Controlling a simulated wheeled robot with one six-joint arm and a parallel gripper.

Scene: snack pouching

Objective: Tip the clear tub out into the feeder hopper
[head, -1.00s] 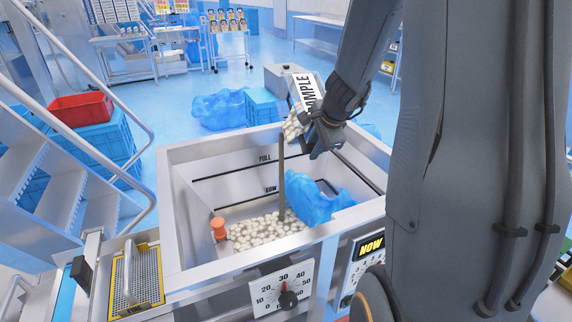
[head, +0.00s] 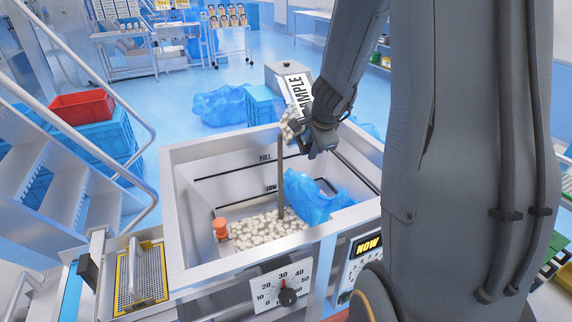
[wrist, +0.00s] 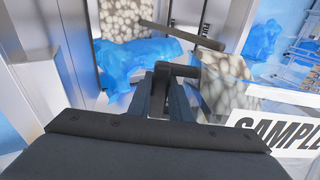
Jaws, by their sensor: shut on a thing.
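My gripper (head: 316,137) is shut on the clear tub's handle, above the hopper's back rim. The clear tub (head: 297,88) is tilted, with a white SAMPLE label and pale round snacks at its lower end. In the wrist view the gripper's fingertips (wrist: 178,72) meet at the dark handle, and the tub (wrist: 225,82) shows snacks still inside. The feeder hopper (head: 215,258) is a large open metal bin with FULL and LOW lines. Snacks (head: 262,229) cover part of its floor, below the LOW line.
A crumpled blue bag (head: 318,196) lies in the hopper's right side. A dark upright bar (head: 281,180) stands in its middle, and an orange knob-like piece (head: 220,228) sits at the left. A dial (head: 283,285) is on the front. A metal stair rail (head: 115,110) stands left.

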